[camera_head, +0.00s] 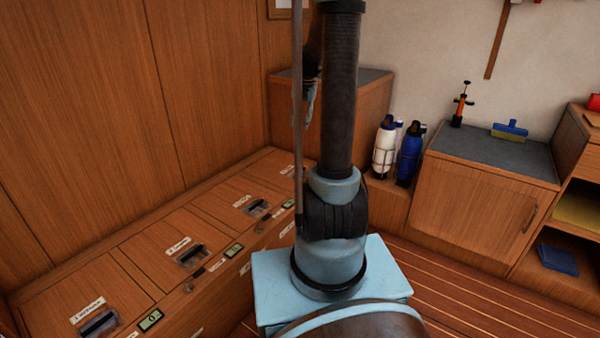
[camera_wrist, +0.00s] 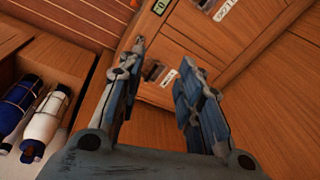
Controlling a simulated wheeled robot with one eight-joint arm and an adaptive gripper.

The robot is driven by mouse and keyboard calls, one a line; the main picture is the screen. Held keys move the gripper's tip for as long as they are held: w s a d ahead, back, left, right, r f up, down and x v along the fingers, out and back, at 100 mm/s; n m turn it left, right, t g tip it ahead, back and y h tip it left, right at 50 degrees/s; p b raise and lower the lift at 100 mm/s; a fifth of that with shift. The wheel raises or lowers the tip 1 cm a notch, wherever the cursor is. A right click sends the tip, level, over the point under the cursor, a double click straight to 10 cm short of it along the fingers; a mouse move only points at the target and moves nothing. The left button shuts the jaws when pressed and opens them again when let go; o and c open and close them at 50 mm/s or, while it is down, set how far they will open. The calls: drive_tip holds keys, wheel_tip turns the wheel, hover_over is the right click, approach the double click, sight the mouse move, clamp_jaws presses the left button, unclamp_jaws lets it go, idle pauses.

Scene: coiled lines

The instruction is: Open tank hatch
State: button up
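Several wooden tank hatches lie in a row on the bench top at left, among them a near hatch (camera_head: 70,285), a middle hatch (camera_head: 150,245) and a farther hatch (camera_head: 225,207). Each has a recessed dark handle, such as the near handle (camera_head: 98,321) and the middle handle (camera_head: 191,254), with a white label beside it. My gripper (camera_wrist: 163,58) is open and empty in the wrist view. A hatch handle (camera_wrist: 156,73) shows beyond its fingers, apart from them. In the head view my arm hides part of the bench and most of the gripper.
Small green displays (camera_head: 150,319) sit along the bench edge. A white bottle (camera_head: 384,150) and a blue bottle (camera_head: 409,158) stand at the bench's far end. The floor (camera_head: 470,300) at right is clear.

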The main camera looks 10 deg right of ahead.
drive_tip(key=w+d+f+m, duration=0.1)
drive_tip(key=w+d+f, duration=0.1)
drive_tip(key=w+f, duration=0.4)
drive_tip(key=w+d+f+m, duration=0.15)
drive_tip(key=w+f, duration=0.25)
drive_tip(key=w, duration=0.5)
drive_tip(key=m, duration=0.2)
approach(300, 172)
drive_tip(key=shift+n+y, duration=0.25)
drive_tip(key=shift+y, duration=0.15)
drive_tip(key=x, duration=0.8)
drive_tip(key=shift+w+d, duration=0.25)
drive_tip(key=shift+d, duration=0.05)
clamp_jaws()
